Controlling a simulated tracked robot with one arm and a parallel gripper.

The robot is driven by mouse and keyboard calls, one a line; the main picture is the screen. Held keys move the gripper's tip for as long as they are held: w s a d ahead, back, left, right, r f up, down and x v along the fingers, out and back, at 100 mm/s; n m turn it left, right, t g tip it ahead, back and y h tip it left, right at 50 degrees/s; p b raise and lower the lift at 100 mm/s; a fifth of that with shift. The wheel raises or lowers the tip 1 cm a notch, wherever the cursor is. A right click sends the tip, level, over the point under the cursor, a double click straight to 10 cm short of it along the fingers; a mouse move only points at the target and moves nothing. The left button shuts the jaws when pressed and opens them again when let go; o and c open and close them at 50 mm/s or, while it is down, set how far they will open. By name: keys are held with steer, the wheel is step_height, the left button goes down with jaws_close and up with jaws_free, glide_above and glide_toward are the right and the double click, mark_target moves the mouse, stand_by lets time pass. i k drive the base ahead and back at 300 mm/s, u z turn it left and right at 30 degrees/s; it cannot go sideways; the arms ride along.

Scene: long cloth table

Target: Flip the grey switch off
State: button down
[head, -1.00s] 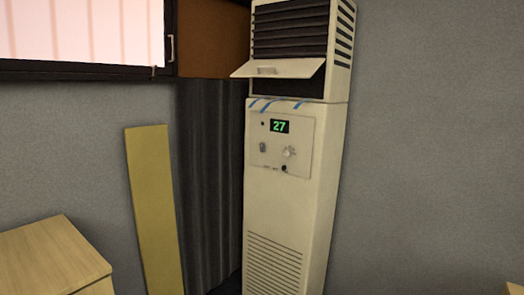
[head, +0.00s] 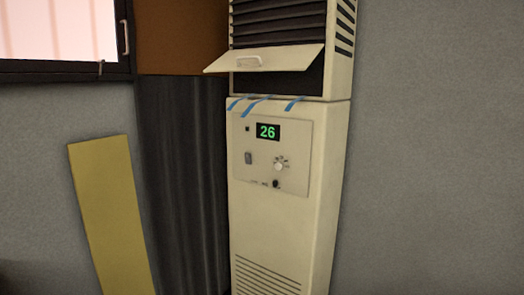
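A tall cream air conditioner (head: 280,215) stands upright against the wall in the middle of the head view. Its control panel (head: 290,150) faces me. A small grey switch (head: 248,158) sits at the left of the panel, below a small dark dot. I cannot tell which way the switch is set. A green display (head: 267,132) above it reads 26. A round white knob (head: 280,163) is to the right of the switch, and a small black knob (head: 276,184) is below. My gripper is not in view.
A cream flap (head: 265,60) juts out above the panel, with blue strips (head: 256,105) hanging below it. A yellow board (head: 110,215) leans at the left beside a dark ribbed panel (head: 185,180). The space before the control panel looks clear.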

mark_target(247, 156)
steer(key=z, duration=0.1)
steer(key=i, duration=1.55)
steer(key=u, duration=0.3)
steer(key=i, duration=1.15)
steer(key=u, duration=0.3)
